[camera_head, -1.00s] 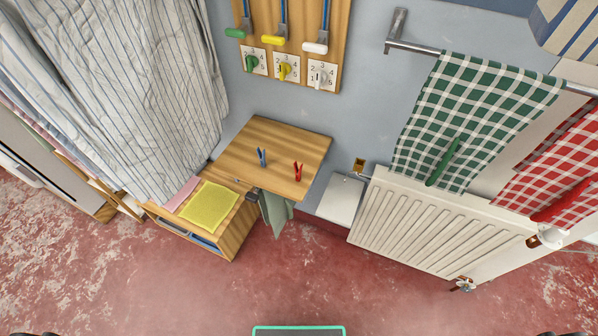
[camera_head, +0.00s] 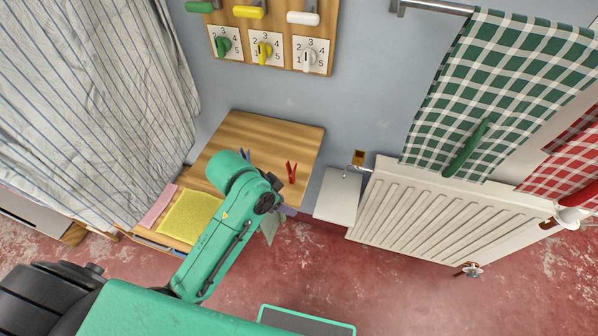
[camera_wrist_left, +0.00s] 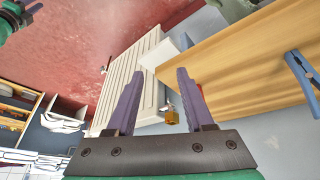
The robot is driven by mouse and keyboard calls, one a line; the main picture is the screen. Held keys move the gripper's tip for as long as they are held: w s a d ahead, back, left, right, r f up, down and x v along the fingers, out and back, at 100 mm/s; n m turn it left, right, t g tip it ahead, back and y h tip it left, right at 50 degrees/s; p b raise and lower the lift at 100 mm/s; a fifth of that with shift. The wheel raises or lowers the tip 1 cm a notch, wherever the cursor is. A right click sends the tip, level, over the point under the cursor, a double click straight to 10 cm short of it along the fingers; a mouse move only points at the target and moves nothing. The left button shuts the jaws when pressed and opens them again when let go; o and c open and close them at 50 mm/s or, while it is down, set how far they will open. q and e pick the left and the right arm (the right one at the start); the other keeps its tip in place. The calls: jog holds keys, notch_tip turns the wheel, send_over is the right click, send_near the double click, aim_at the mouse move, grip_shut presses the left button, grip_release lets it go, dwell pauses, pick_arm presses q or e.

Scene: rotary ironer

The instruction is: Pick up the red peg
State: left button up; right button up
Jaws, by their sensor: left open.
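The red peg (camera_head: 291,172) stands on the wooden board (camera_head: 265,130) near its right side in the head view. In the left wrist view only a sliver of red shows beside the right finger. My left gripper (camera_wrist_left: 158,75) is open, with nothing visible between its purple fingers. In the head view it is at the board's front edge, in front of the red peg, partly hidden by its own wrist. At the top left of the left wrist view is a green and dark part of mine, perhaps the right gripper, too small to read.
A blue peg (camera_head: 245,154) stands left of the red one, partly hidden by my wrist; it also shows in the left wrist view (camera_wrist_left: 302,74). A yellow cloth (camera_head: 190,215) lies at left. A white radiator (camera_head: 440,215) and checked towels (camera_head: 490,90) are at right.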

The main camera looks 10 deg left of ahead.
pick_arm(q)
jog(key=w+d+r+m+g, duration=0.1)
jog(key=w+d+r+m, duration=0.4)
jog(key=d+m, duration=0.2)
notch_tip(320, 180, up, 8)
jog(key=m+g+y, duration=0.2)
jog(key=m+y, duration=0.2)
jog(key=m, duration=0.1)
send_over(292, 176)
jog(key=f, duration=0.4)
jog(key=f+p, duration=0.1)
jog(key=f, duration=0.4)
jog(key=f+p, duration=0.1)
jog(key=f, duration=0.3)
jog(key=shift+w+f, duration=0.2)
jog(key=shift+w, duration=0.1)
jog(key=shift+f, duration=0.3)
grip_shut()
pick_arm(e)
notch_tip(292, 176, up, 2)
jog(key=shift+d+r, duration=0.1)
